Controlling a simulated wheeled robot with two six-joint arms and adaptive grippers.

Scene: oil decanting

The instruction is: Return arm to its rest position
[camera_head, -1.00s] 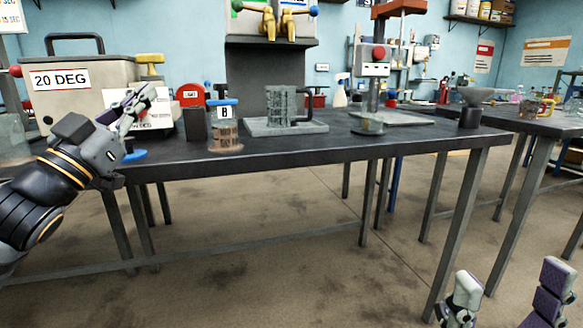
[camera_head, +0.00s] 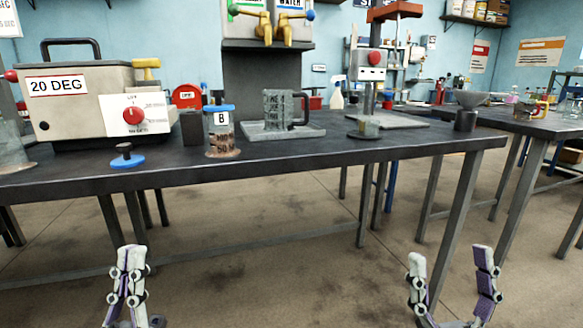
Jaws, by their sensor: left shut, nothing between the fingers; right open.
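My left gripper (camera_head: 130,275) is at the lower left of the head view, in front of the table and below its top. It is shut and empty, its fingers pointing up. My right gripper (camera_head: 453,268) is at the lower right, also below the table top. Its two fingers stand well apart with nothing between them. Neither gripper touches anything. Most of both arms is out of the picture.
The dark table (camera_head: 290,160) holds a "20 DEG" bath (camera_head: 85,100) with a red knob, a blue-based stopper (camera_head: 127,158), jar B (camera_head: 222,135), a mug (camera_head: 285,108) on a tray and a press stand (camera_head: 372,75). Floor in front is clear.

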